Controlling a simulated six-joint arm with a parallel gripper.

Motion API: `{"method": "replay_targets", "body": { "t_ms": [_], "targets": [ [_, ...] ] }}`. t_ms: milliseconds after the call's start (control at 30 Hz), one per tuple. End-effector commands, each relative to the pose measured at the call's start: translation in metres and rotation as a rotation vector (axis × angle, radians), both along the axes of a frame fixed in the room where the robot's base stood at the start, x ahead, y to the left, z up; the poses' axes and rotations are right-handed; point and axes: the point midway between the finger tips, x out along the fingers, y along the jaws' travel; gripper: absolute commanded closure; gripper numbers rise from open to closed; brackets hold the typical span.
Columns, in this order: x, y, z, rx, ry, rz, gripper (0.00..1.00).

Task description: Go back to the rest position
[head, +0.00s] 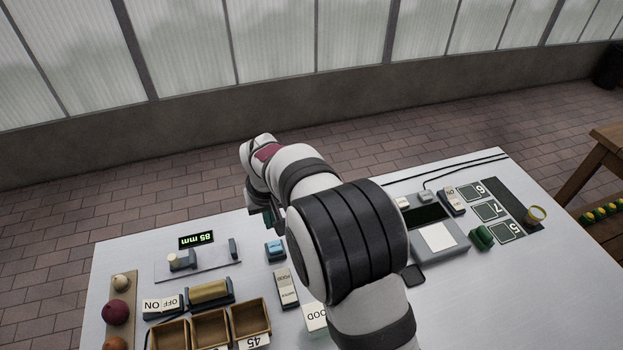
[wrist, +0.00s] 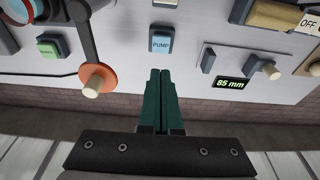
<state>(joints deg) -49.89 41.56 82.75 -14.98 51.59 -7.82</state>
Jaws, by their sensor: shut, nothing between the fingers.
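My gripper (wrist: 160,74) is shut, with its two dark green fingers together and nothing between them. In the wrist view the fingertips are just below the blue PUMP button (wrist: 161,40) in the picture, with a visible gap to it. In the head view my arm crosses the middle of the white table (head: 130,262) and reaches toward its far edge. There my gripper is mostly hidden behind my arm; only a bit of dark green shows left of the wrist. The blue button (head: 275,248) also shows in the head view.
An 85 mm display (head: 197,240) and a sliding gauge (head: 212,262) stand left of my arm. Wooden bins (head: 250,316) are nearer. A scale-like device (head: 440,238) and numbered plates (head: 488,210) lie right. An orange disc with a peg (wrist: 98,80) is beside my fingers.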

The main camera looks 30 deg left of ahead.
Motion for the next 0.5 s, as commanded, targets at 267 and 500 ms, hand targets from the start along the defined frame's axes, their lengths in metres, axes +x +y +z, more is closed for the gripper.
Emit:
{"method": "replay_targets", "body": {
  "t_ms": [267, 500],
  "targets": [
    [0.007, -0.138, 0.075, 0.003, 0.075, -0.343, 1.00],
    [-0.120, -0.324, 0.125, 0.049, 0.240, -0.961, 1.00]
  ]
}}
